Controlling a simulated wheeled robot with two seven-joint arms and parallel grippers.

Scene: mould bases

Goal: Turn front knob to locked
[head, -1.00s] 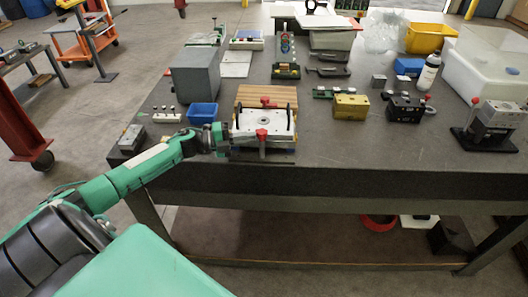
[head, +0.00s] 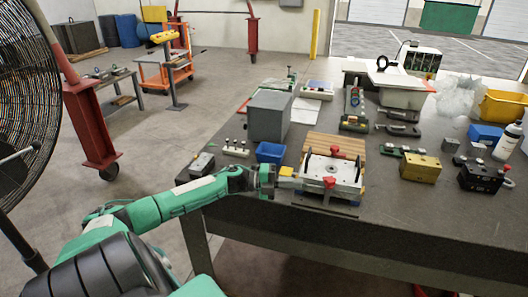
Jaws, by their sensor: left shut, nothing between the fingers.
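The mould base (head: 348,172) is a pale metal plate with a central hole and black handles, near the table's front edge. The front knob (head: 330,182) is red and sits on its near side. A second red knob (head: 334,151) is on its far side. My left gripper (head: 292,183) comes in from the left and is shut and empty. Its fingertips are at the plate's left side, a short way left of the front knob; whether they touch the plate I cannot tell. My right gripper is out of view.
A blue bin (head: 270,152) and a grey box (head: 269,116) stand behind my left gripper. A wooden block (head: 335,142) lies behind the plate. A yellow block (head: 420,167) stands to the right.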

